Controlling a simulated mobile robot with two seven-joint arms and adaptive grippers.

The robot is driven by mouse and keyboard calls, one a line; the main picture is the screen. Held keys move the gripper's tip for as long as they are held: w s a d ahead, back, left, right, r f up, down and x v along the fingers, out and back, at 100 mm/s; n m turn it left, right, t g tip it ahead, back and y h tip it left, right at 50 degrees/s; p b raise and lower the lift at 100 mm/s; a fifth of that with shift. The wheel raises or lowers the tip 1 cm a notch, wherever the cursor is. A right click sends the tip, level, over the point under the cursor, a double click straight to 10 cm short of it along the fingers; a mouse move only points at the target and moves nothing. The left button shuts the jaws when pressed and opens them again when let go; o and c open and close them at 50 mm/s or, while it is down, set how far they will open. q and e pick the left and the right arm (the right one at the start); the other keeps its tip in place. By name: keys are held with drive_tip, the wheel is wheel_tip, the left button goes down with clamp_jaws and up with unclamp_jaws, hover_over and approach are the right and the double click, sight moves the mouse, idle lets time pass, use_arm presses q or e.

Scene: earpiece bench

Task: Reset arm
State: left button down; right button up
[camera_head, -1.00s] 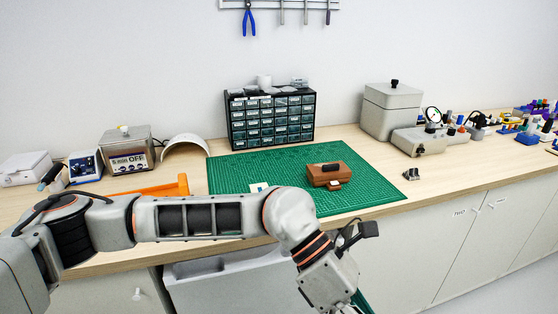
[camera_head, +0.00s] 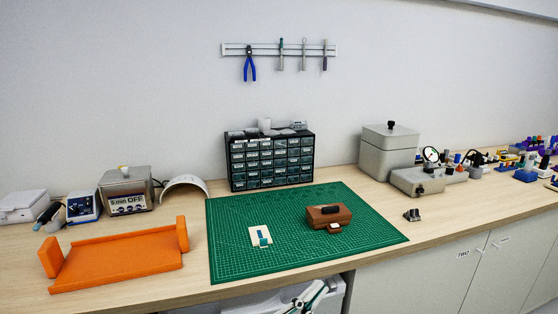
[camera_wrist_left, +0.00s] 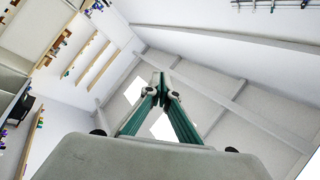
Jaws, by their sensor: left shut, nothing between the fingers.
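My left gripper (camera_head: 310,297) shows only in part at the bottom edge of the head view, in front of the bench and below its front edge. In the left wrist view its green fingers (camera_wrist_left: 165,88) point upward and meet at the tips, with nothing between them. The wrist view looks toward the ceiling, with wall and shelves tilted at the left. The rest of my left arm is out of the head view. My right gripper is in neither view.
The green mat (camera_head: 240,207) holds a brown case (camera_head: 318,217) and a small white card (camera_head: 256,236). An orange tray (camera_head: 115,262) lies at left, a drawer cabinet (camera_head: 272,162) stands behind. A grey box (camera_head: 386,153) and instruments stand at right.

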use_arm(q)
drive_tip(key=a+f+n+t+y, duration=0.1)
drive_tip(key=a+f+n+y, duration=0.55)
drive_tip(key=f, duration=0.35)
drive_tip(key=s+a+f+n+g+y, duration=0.2)
drive_tip(key=s+a+f+n+y, duration=0.2)
drive_tip(key=s+a+f, duration=0.3)
drive_tip(key=s+a+f+n+g+y, duration=0.3)
drive_tip(key=s+a+f, duration=0.5)
drive_tip(key=a+f, duration=0.5)
wheel_tip(320, 180, down, 6)
drive_tip(key=shift+s+a+f+n+g+y, duration=0.15)
drive_tip(key=shift+a+f+n+g+y, duration=0.15)
drive_tip(key=shift+n, duration=0.55)
